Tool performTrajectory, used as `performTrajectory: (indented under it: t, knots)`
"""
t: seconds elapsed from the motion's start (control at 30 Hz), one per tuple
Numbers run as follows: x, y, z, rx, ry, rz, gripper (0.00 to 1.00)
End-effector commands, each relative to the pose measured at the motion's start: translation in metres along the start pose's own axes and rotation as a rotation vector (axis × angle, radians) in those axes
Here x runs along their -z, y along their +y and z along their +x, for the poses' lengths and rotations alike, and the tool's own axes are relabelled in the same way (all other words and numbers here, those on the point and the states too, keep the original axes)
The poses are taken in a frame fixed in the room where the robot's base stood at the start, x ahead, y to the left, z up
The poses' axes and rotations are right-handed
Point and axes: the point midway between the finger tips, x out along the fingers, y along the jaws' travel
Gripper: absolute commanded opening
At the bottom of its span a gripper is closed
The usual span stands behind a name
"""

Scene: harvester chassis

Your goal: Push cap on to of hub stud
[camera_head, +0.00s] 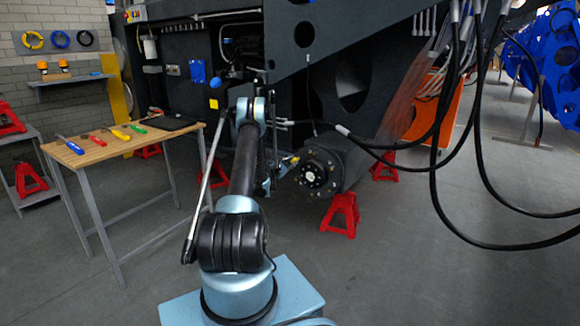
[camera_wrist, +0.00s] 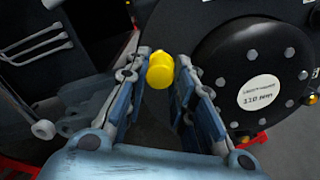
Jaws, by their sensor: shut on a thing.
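A small yellow cap (camera_wrist: 160,72) sits between the fingertips of my gripper (camera_wrist: 160,82) in the wrist view, and the gripper is shut on it. In the head view the yellow cap (camera_head: 295,159) is a small spot at the upper left of the hub. The dark round hub (camera_head: 314,172) has studs around its face and a pale label in the centre. In the wrist view the hub (camera_wrist: 225,80) fills the right side, to the right of my gripper, with several grey stud or bolt ends. I cannot tell which stud is nearest the cap; the two look apart.
Black hoses (camera_head: 437,190) hang at the right of the hub. A red stand (camera_head: 342,213) is below it. The dark chassis (camera_head: 350,85) rises behind and above. A wooden workbench (camera_head: 100,152) with coloured tools stands at the left. Floor at the front right is clear.

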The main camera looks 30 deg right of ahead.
Motion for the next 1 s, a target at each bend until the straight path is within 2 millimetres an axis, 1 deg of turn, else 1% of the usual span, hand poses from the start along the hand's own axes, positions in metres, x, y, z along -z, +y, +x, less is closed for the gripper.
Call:
performTrajectory:
  t: [1.0]
  knots:
    - [0.0,0.0,0.025,0.0,0.0,0.0,0.1]
